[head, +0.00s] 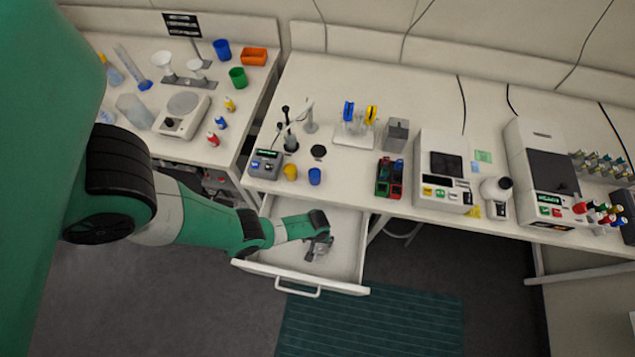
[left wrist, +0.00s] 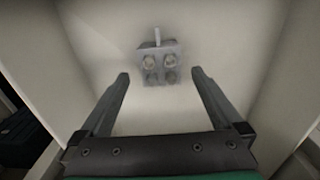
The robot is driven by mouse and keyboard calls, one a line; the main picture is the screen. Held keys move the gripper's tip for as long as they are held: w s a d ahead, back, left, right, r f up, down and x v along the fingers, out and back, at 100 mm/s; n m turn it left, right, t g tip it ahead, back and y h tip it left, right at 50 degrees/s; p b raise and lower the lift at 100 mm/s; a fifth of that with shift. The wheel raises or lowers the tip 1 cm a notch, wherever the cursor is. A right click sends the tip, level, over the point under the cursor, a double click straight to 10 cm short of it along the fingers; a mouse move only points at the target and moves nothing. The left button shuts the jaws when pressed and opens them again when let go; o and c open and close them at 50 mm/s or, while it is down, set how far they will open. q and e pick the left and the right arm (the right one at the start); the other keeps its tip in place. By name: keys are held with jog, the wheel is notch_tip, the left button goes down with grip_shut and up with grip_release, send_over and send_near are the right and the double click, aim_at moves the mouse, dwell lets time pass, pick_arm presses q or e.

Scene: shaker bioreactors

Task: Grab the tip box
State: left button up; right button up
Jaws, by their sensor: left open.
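The drawer (head: 346,232) under the bench is pulled open. My left gripper (head: 318,252) is inside it, pointing down. In the left wrist view, the jaws of my left gripper (left wrist: 160,76) are open and empty. A small grey box (left wrist: 158,62), which may be the tip box, lies on the pale drawer floor. It has several round spots on top and a short pale piece standing at its far side. It sits just beyond the fingertips, roughly centred between them, and appears untouched. In the head view I cannot make the box out clearly near my gripper. My right gripper is not in view.
The drawer walls stand close on both sides of my left gripper. The drawer front with its handle (head: 298,287) is on the near side. Above, the bench holds a small grey device (head: 265,164), a blue cup (head: 314,176) and a red-and-green rack (head: 389,178).

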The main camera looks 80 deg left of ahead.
aim_at(317, 245)
pick_arm(q)
notch_tip(317, 245, down, 7)
jog(key=b, duration=0.5)
jog(key=shift+a+b, duration=0.15)
jog(key=shift+b, duration=0.25)
jog(key=shift+r, duration=0.15)
jog(key=shift+c, duration=0.3)
jog(key=c, duration=1.2)
